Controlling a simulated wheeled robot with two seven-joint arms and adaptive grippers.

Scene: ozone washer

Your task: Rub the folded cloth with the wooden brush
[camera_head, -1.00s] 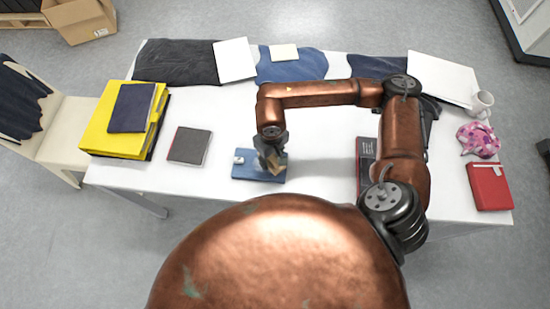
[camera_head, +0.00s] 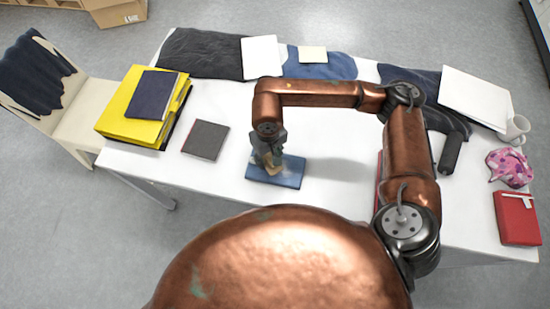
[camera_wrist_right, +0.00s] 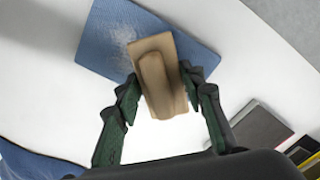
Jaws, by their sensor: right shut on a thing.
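The folded blue cloth (camera_head: 290,174) lies flat on the white table near its front edge. It also shows in the right wrist view (camera_wrist_right: 100,50), with a whitish, speckled patch on it. My right gripper (camera_head: 268,150) is over the left part of the cloth, pointing down. Its fingers (camera_wrist_right: 160,86) are shut on the wooden brush (camera_wrist_right: 153,62), one on each side. In the head view the brush (camera_head: 270,161) is at the cloth's surface, partly hidden by the gripper. I cannot tell whether it touches the cloth. My left gripper is not in view.
A dark notebook (camera_head: 205,140) and a yellow binder stack (camera_head: 140,122) lie to the left. A white mug (camera_head: 516,129), pink patterned cloth (camera_head: 510,167) and red book (camera_head: 517,218) are at the right. Folded clothes (camera_head: 320,62) line the back.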

